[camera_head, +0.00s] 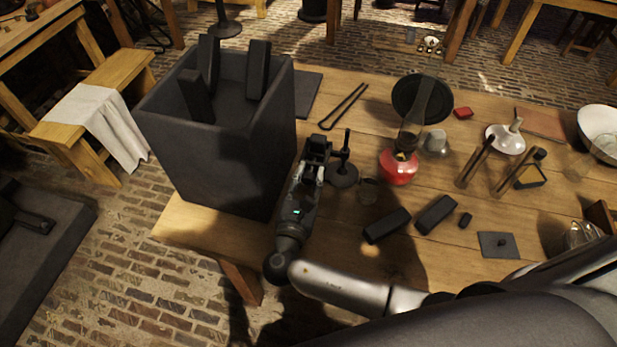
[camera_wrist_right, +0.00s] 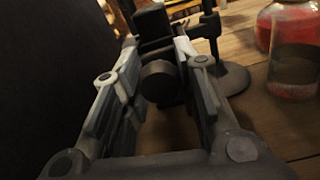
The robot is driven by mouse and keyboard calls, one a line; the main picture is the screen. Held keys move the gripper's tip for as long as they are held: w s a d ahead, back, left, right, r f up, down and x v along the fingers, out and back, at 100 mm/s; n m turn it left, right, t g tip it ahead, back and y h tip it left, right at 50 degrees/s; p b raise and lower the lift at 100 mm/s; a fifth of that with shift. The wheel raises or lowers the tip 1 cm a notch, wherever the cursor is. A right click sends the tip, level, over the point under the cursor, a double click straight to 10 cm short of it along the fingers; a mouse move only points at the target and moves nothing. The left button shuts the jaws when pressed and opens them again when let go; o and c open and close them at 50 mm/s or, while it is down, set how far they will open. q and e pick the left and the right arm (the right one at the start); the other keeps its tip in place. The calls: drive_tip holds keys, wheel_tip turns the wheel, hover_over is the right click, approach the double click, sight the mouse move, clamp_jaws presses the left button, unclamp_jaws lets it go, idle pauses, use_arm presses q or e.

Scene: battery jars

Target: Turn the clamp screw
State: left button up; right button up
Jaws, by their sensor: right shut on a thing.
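The clamp screw shows in the right wrist view as a dark round knob (camera_wrist_right: 158,82) between my fingers, with a dark block (camera_wrist_right: 152,24) behind it. In the head view the dark clamp (camera_head: 318,146) sits at the tip of my right gripper (camera_head: 311,170), close to the right side of the large dark jar (camera_head: 215,165). My right gripper also fills the wrist view (camera_wrist_right: 155,88), with its fingers closed on both sides of the knob. The screw's thread is hidden. My left gripper does not show.
Dark plates (camera_head: 258,70) stand up inside the jar. A black stand (camera_head: 343,174) with a short rod is just right of my right gripper. A red oil lamp (camera_head: 398,168), a small glass (camera_head: 368,191) and black blocks (camera_head: 387,226) lie farther right on the wooden table (camera_head: 300,238).

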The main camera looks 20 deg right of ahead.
drive_tip(key=m+b, duration=0.1)
drive_tip(key=m, duration=0.2)
drive_tip(key=shift+f, duration=0.1)
drive_tip(key=shift+m+b, duration=0.9)
drive_tip(key=shift+m, duration=0.6)
drive_tip(key=o, duration=1)
drive_tip(key=shift+o, duration=0.2)
drive_tip(key=shift+s, duration=0.1)
drive_tip(key=shift+s+a, duration=0.25)
drive_tip(key=shift+s, duration=0.05)
drive_tip(key=v, duration=1.1)
